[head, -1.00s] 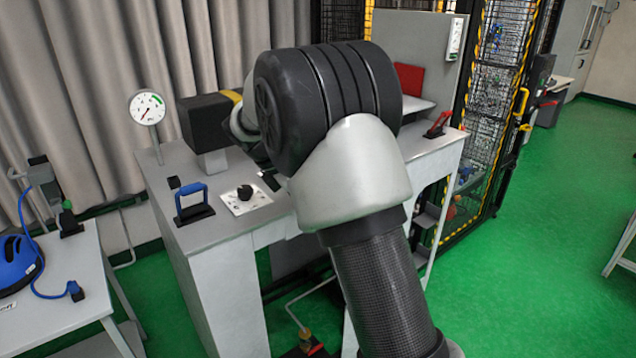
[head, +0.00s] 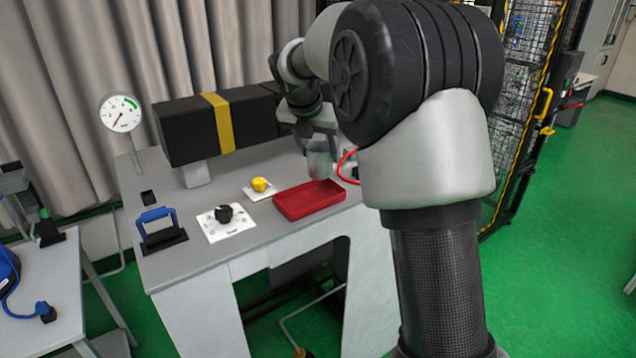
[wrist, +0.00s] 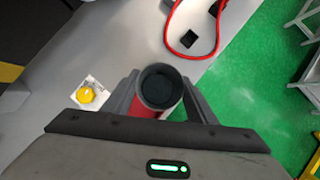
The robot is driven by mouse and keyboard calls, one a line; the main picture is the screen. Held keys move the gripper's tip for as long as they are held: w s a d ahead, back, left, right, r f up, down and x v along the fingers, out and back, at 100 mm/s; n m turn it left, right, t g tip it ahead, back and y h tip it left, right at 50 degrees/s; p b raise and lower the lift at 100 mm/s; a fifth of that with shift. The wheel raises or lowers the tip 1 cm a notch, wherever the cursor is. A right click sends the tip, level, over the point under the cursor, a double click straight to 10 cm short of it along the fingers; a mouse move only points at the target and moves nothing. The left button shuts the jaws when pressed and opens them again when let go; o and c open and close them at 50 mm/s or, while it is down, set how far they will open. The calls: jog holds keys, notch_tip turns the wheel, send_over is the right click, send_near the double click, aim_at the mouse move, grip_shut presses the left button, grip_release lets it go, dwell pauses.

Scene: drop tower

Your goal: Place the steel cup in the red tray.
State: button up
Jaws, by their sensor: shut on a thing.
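The steel cup (head: 319,162) is upright between the fingers of my gripper (head: 318,148), just above the back right part of the red tray in the head view. The wrist view shows the dark open mouth of the steel cup (wrist: 160,88) with a finger of my gripper (wrist: 160,100) on each side, shut on it. The red tray (head: 300,206) lies on the grey bench and looks empty where it shows. In the wrist view a part of the red tray (wrist: 143,106) shows below the cup. I cannot tell the exact gap between cup and tray.
A yellow button (head: 260,185) and a black rotary knob (head: 224,214) sit left of the tray. A blue handle (head: 158,226), a dial gauge (head: 121,114) and a black box with a yellow band (head: 215,124) stand farther left. A red cable loop (head: 346,165) lies to the right.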

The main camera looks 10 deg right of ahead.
aim_at(320, 174)
jog(key=shift+f, duration=3.3)
jog(key=shift+f, duration=0.1)
jog(key=o, duration=1.2)
